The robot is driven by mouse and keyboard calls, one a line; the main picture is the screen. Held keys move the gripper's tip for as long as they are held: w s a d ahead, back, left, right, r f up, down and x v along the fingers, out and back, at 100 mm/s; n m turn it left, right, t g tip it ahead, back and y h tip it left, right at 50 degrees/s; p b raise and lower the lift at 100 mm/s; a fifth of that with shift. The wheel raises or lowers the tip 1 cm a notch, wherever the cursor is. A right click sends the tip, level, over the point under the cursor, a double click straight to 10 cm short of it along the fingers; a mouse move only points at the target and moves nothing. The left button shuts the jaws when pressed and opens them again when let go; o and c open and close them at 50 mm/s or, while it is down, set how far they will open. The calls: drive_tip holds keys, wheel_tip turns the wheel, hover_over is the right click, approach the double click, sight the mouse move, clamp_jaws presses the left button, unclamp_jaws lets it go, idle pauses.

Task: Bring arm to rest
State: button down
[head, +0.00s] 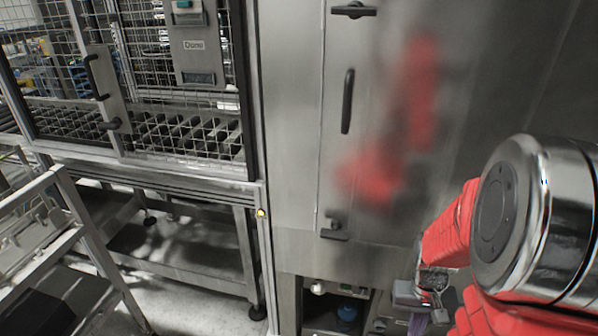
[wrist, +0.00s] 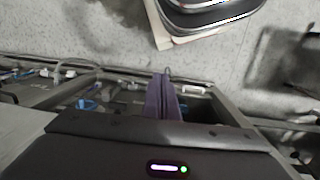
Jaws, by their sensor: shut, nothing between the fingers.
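My gripper (head: 418,323) is at the lower right of the head view, below the red and silver arm links. It hangs in front of the open lower bay of the steel cabinet. Its purplish fingers also show in the wrist view (wrist: 162,97), together and pointing away from the dark gripper body. They are shut and hold nothing. The arm is bent, with a large silver joint close to the head camera. A blurred red reflection of the arm shows on the cabinet door (head: 385,130).
The tall steel cabinet (head: 290,130) stands close ahead, with black handles. Its lower bay (head: 335,305) holds a blue item and cables. A wire-mesh cage (head: 180,130) over rollers stands left. A metal frame (head: 65,195) is at the left edge.

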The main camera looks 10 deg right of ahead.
drive_tip(key=s+a+r+n+t, duration=0.1)
drive_tip(key=a+r+n+t, duration=0.4)
drive_tip(key=a+r, duration=1.5)
wheel_tip(320, 180, up, 4)
drive_tip(key=shift+f+t, duration=0.2)
drive_tip(key=shift+t, duration=0.7)
drive_tip(key=shift+d, duration=0.1)
